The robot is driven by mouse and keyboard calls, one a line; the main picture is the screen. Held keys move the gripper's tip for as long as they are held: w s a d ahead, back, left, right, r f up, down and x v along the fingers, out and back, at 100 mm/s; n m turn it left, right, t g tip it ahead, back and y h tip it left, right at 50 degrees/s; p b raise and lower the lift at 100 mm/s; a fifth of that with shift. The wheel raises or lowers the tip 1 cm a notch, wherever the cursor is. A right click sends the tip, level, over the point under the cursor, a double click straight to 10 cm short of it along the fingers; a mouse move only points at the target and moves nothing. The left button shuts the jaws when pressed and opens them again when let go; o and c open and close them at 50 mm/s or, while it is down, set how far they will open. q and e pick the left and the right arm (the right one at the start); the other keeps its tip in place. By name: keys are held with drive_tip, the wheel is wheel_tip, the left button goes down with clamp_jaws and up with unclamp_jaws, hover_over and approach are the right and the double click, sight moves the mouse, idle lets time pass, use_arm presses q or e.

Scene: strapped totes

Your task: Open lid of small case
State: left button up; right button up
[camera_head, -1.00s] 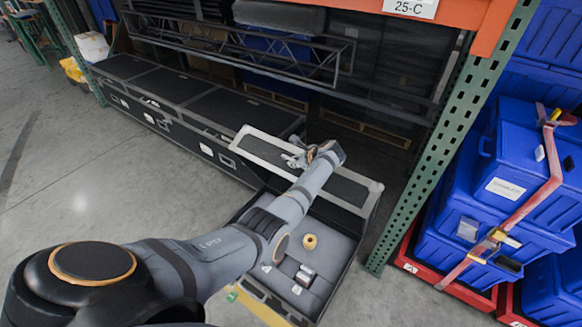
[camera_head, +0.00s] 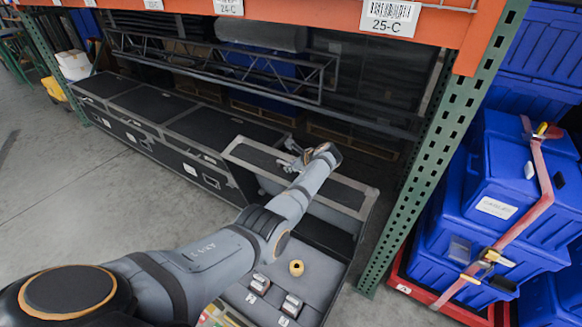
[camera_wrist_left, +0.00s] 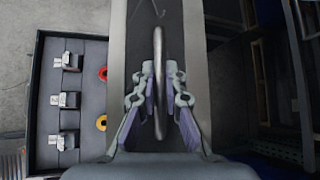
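The small case (camera_head: 328,262) stands in front of the row of long cases, with its lid (camera_head: 345,195) raised along the far side. Its grey inside shows a yellow roll (camera_head: 296,267) and small metal pieces (camera_head: 291,305). My left gripper (camera_head: 292,160) is at the raised lid. In the left wrist view the lid (camera_wrist_left: 196,60) runs up the middle, and a thin grey handle-like loop (camera_wrist_left: 158,50) lies between my two spread fingers (camera_wrist_left: 158,100). I cannot tell whether they touch it. My arm hides part of the case. My right gripper is out of view.
Long black cases (camera_head: 150,105) line the rack at the left. A green rack post (camera_head: 440,150) stands close on the right, with strapped blue totes (camera_head: 495,190) beyond it. Bare concrete floor (camera_head: 80,190) is free at the left.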

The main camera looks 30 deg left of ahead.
use_arm(q)
drive_tip(key=o, duration=0.5)
drive_tip(key=shift+f, duration=0.15)
drive_tip(key=v, duration=1.2)
drive_tip(key=shift+w, duration=0.1)
